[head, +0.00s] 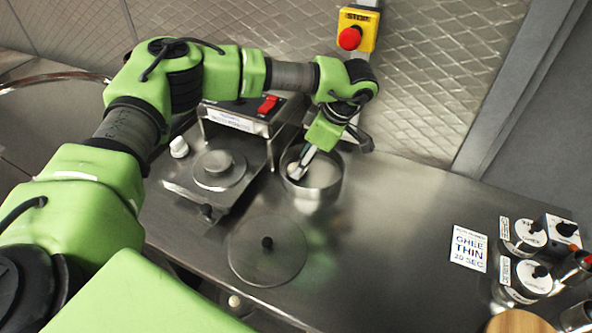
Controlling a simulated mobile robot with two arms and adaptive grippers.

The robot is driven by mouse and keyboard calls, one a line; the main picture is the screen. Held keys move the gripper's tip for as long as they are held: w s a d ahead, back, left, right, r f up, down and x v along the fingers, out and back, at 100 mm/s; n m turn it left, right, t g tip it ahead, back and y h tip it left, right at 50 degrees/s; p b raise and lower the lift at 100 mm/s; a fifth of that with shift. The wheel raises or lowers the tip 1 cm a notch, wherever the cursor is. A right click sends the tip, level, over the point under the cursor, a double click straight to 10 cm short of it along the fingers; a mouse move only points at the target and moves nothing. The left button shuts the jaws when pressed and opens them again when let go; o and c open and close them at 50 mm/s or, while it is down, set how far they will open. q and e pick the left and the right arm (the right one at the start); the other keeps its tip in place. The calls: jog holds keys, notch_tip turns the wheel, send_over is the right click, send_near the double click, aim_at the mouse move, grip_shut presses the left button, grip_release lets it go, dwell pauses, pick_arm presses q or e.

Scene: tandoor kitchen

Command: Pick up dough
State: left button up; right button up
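A round metal pot (306,192) stands on the steel counter, open at the top. Pale dough (323,174) shows inside it. My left arm comes in from the left and bends down over the pot. My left gripper (297,172) points down at the left side of the pot's mouth, with its fingertips at or just inside the rim. The fingers are small and seen from the side, so I cannot tell whether they are open or touch the dough. My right gripper is not in view.
A round lid with a black knob (268,268) lies in front of the pot. A machine with a red switch (268,105) stands left of the pot. A stop button (350,38) is on the wall. Lidded containers (522,237) stand at right. The counter's middle right is clear.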

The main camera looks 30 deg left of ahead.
pick_arm(q)
jog(key=shift+x, duration=1.4)
jog(key=shift+d, duration=0.1)
jog(key=c, duration=0.5)
jog(key=shift+o, duration=0.2)
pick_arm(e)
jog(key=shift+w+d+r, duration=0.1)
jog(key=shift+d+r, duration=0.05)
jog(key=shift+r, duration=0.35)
